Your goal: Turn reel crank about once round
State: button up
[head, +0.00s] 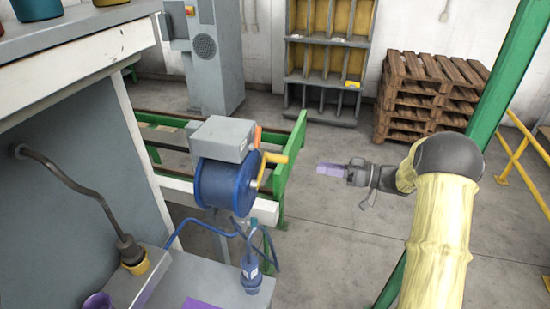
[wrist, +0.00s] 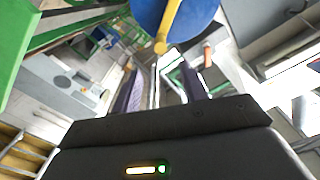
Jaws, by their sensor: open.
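The blue reel (head: 222,186) is mounted under a grey box, with a yellow crank (head: 266,168) on its right side. My gripper (head: 322,169) is to the right of the crank, apart from it, pointing left toward it. In the wrist view the blue reel (wrist: 182,12) is at the top, and the yellow crank (wrist: 170,22) hangs down from it. The crank's knobbed end is beyond the fingertips, near the gap between them. My gripper's two purple fingers (wrist: 163,80) are spread apart with nothing between them.
A grey box (head: 223,138) sits atop the reel, with an orange piece beside it. Green rails (head: 290,160) stand behind. A blue cable with a plug (head: 251,272) hangs below. A workbench (head: 70,60) fills the left. Open floor (head: 330,240) lies below my gripper.

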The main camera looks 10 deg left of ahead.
aim_at(267, 158)
jog(key=w+a+p, duration=0.1)
jog(key=a, duration=0.4)
jog(key=w+a+p, duration=0.1)
jog(key=a, duration=0.4)
jog(key=a+p, duration=0.1)
jog(key=a, duration=0.4)
jog(key=shift+w, duration=0.4)
jog(key=shift+c, duration=0.4)
grip_shut()
